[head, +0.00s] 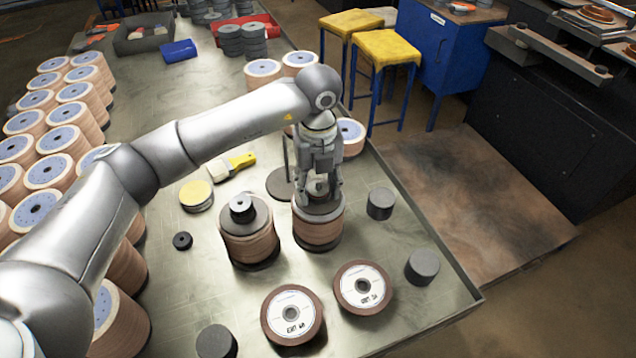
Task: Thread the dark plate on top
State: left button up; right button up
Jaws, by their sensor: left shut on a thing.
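My left gripper (319,198) points down over a stack of brown flap discs (318,232) near the middle of the table. It is shut on a dark plate (318,211), which lies at the top of this stack, level as far as I can see. The fingers hide the plate's centre, so I cannot tell whether a spindle passes through it or whether it rests fully on the discs. To the left, a similar disc stack (249,245) carries a dark plate (258,214) with a black knob (242,207) on it. My right gripper is not in view.
Two labelled disc stacks (293,313) (363,287) stand in front. Dark cylinders (422,266) (380,203) stand at right. A yellow-handled brush (231,166), a yellow-topped stack (196,195) and a black ring (182,241) lie left. Many disc stacks (53,170) line the left side.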

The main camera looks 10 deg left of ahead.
pick_arm(q)
jog(key=o, duration=1.4)
notch_tip(320, 180, up, 12)
